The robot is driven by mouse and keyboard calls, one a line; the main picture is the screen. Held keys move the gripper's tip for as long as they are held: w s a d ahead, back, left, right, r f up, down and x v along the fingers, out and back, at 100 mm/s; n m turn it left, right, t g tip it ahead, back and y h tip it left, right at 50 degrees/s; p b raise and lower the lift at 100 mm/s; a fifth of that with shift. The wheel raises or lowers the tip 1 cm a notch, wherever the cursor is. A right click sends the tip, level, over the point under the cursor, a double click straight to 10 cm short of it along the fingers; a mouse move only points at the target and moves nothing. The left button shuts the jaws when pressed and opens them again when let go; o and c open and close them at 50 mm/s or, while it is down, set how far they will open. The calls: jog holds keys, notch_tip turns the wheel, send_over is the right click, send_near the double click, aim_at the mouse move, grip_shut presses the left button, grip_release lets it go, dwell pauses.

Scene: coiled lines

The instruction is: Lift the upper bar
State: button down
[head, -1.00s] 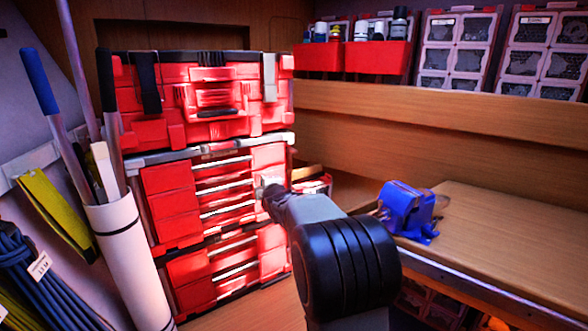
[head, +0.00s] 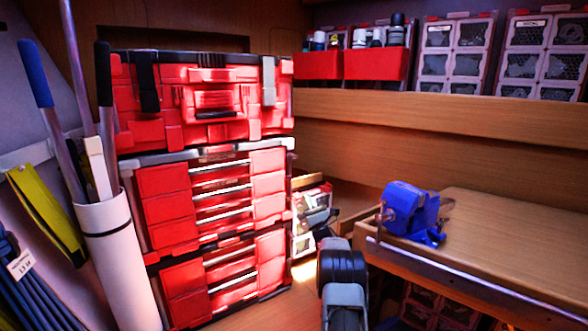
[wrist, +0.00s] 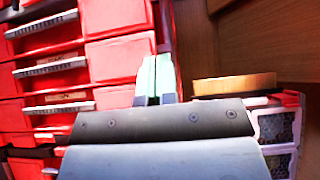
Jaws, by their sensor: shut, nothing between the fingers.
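A red tool chest in stacked units stands left of centre in the head view. A pale grey bar (head: 215,152) runs across the top of its middle unit, below the upper red case (head: 205,125). I cannot tell for certain that this is the upper bar. Thin silver drawer bars (head: 222,183) lie below it, and similar grey bars show in the wrist view (wrist: 50,68). My gripper (wrist: 157,78) is shut and empty, beside the chest's right-hand red blocks. In the head view my arm is low, right of the chest, and the fingertips are not clear.
A blue vise (head: 410,212) sits on the wooden bench (head: 510,235) at right. A small organizer (head: 308,220) stands between chest and bench. A white tube (head: 120,255) with poles stands at left. Red bins (head: 375,62) sit on the shelf above.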

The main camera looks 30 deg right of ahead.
jog(key=shift+r, duration=0.1)
jog(key=s+r+p+x, duration=0.2)
jog(key=p+x, duration=0.2)
jog(key=x, duration=0.8)
jog(key=shift+w+r, duration=0.25)
